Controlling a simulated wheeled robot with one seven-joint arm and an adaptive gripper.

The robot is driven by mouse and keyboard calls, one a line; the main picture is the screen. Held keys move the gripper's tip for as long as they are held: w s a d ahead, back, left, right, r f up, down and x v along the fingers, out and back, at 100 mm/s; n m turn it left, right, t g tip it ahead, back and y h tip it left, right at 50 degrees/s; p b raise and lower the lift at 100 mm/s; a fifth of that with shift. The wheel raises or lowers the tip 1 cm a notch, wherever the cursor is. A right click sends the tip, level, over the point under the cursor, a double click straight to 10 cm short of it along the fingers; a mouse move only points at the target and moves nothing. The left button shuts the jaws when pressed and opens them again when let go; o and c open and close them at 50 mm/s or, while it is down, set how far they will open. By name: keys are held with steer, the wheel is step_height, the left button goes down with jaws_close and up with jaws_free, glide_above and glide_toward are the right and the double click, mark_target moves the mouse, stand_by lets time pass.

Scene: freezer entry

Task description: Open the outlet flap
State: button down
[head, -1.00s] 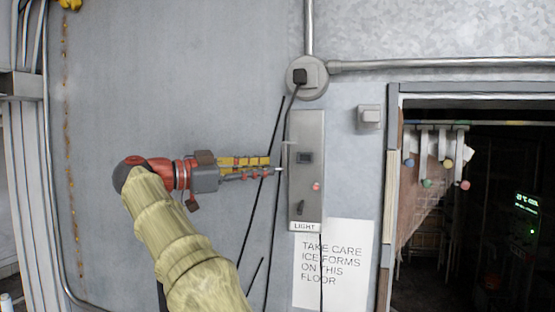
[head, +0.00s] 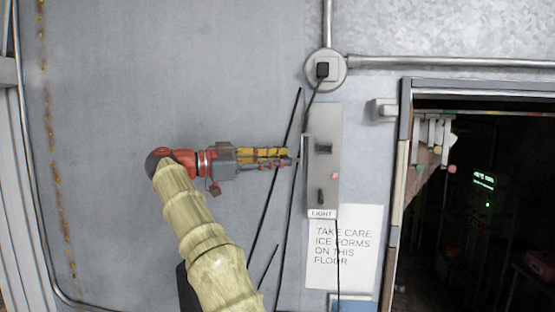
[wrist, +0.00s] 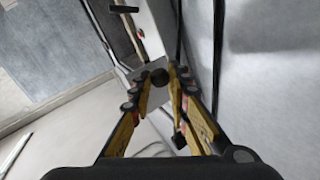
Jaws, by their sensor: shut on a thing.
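A round outlet (head: 326,70) with a black plug and cable in it sits on the wall at the top middle. A thin pale upright edge shows along the panel's left side; I cannot tell if this is the flap. My gripper (head: 292,160) reaches in from the left to that edge. In the wrist view my gripper (wrist: 160,84) is shut on a small dark round knob (wrist: 159,77) by the panel. The fingers partly hide the knob.
Black cables (head: 270,190) hang close to my gripper. A paper sign (head: 344,245) about ice is below the panel. The wall at left is bare.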

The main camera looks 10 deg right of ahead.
steer(key=c, duration=1.7)
jaws_free()
steer(key=shift+o, duration=0.2)
